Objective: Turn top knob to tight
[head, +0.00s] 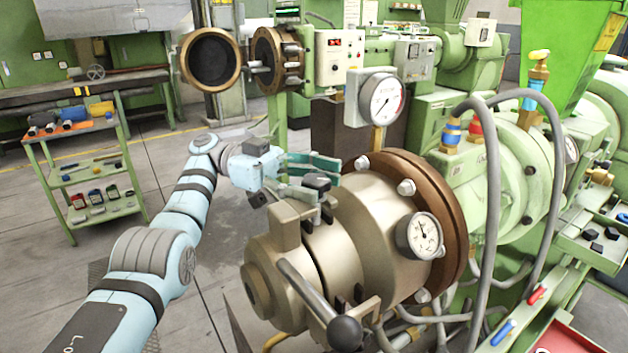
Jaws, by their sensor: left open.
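My left gripper (322,178) is open, with its teal fingers apart, above the top of the bronze-coloured extruder head (372,222). A small dark knob-like piece (317,183) sits at the top of the head, close to the fingertips; I cannot tell whether they touch it. A lever with a black ball end (345,333) hangs at the front of the head. A yellow-topped brass valve (539,65) stands farther right, away from the gripper. I cannot tell for sure which is the top knob. My right gripper is not in view.
A round gauge (382,98) rises behind the head and another (421,236) is on its side. Grey hoses (492,190) loop down at the right. A green tool cart (95,170) stands at the left. The floor between cart and machine is clear.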

